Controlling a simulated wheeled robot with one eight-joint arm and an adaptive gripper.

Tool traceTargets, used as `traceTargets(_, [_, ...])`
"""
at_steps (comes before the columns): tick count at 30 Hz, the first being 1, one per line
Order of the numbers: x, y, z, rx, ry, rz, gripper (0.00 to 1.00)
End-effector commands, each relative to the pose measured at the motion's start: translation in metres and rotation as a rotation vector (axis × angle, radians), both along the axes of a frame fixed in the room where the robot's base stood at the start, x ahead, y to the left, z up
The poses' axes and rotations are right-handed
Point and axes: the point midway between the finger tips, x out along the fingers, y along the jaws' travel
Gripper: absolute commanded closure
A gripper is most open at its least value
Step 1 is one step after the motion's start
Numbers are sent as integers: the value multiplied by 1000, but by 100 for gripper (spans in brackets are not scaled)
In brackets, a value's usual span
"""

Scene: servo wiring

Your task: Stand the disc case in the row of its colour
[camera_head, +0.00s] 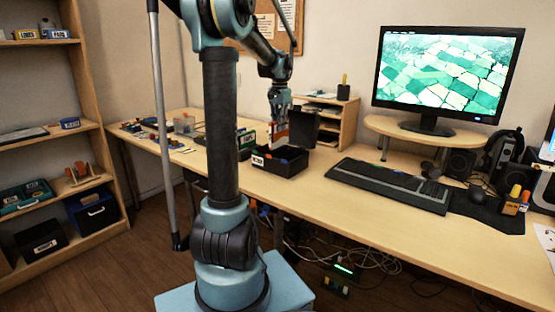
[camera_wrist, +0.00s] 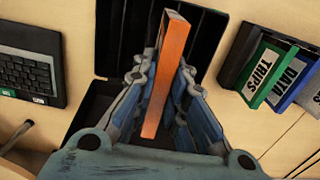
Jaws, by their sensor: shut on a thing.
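My gripper (camera_head: 279,98) is shut on an orange disc case (camera_head: 281,128) and holds it above an open black box (camera_head: 268,165) on the desk. In the wrist view the orange case (camera_wrist: 170,65) stands edge-on between the two fingers of my gripper (camera_wrist: 165,85). The black box (camera_wrist: 108,35) shows behind the fingers, with dark ribbed surfaces. The box's inside is partly hidden by my gripper and the orange case.
A keyboard (camera_head: 390,185) lies right of the box, and a monitor (camera_head: 447,75) stands on a riser behind it. A small wooden shelf (camera_head: 345,118) stands behind the box. The desk front (camera_head: 400,235) is mostly clear. A tall shelf unit (camera_head: 93,95) stands at left.

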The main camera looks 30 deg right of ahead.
Motion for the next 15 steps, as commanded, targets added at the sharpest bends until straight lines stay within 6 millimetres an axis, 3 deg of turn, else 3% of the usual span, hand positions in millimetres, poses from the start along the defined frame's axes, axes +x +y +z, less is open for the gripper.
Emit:
traceTargets(6, [-5,-8,-36,0,0,-13,100])
traceTargets(15, [-7,-11,-57,0,0,-17,100])
